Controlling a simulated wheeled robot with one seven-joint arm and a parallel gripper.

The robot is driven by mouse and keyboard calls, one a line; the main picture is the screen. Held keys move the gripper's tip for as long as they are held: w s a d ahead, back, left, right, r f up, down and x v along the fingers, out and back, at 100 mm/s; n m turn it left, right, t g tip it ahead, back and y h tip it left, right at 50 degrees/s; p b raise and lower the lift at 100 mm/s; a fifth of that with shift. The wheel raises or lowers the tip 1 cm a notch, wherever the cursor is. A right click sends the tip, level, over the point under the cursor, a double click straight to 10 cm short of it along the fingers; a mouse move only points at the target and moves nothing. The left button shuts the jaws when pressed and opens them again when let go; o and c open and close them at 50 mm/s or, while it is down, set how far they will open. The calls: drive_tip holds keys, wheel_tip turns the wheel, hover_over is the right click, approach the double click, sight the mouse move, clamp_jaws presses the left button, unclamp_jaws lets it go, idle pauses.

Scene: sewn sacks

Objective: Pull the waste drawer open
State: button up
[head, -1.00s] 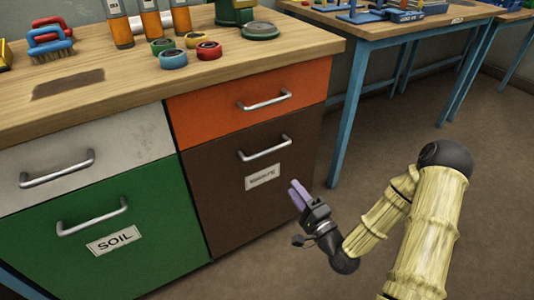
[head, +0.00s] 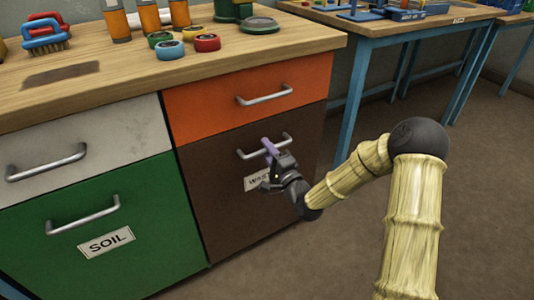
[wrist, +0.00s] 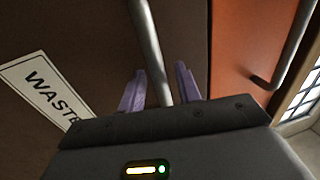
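The waste drawer (head: 228,205) is the brown front below the orange drawer, and it looks closed, flush with the cabinet. Its silver bar handle (head: 246,154) runs across its upper part. The white WASTE label is partly hidden by my gripper in the head view, and it shows at the left of the wrist view (wrist: 42,88). My gripper (head: 268,146) is at the middle of this handle. In the wrist view, the handle bar (wrist: 150,50) runs between the two purple fingers (wrist: 160,85), with gaps beside it. The fingers are open around the bar.
An orange drawer (head: 205,99) with its own handle is just above. A green SOIL drawer (head: 130,195) and a pale drawer (head: 120,135) are to the left. A blue-legged table (head: 350,110) stands at the right. The floor (head: 340,260) in front is clear.

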drive_tip(key=shift+w+a, duration=0.1)
drive_tip(key=shift+w, duration=0.05)
clamp_jaws()
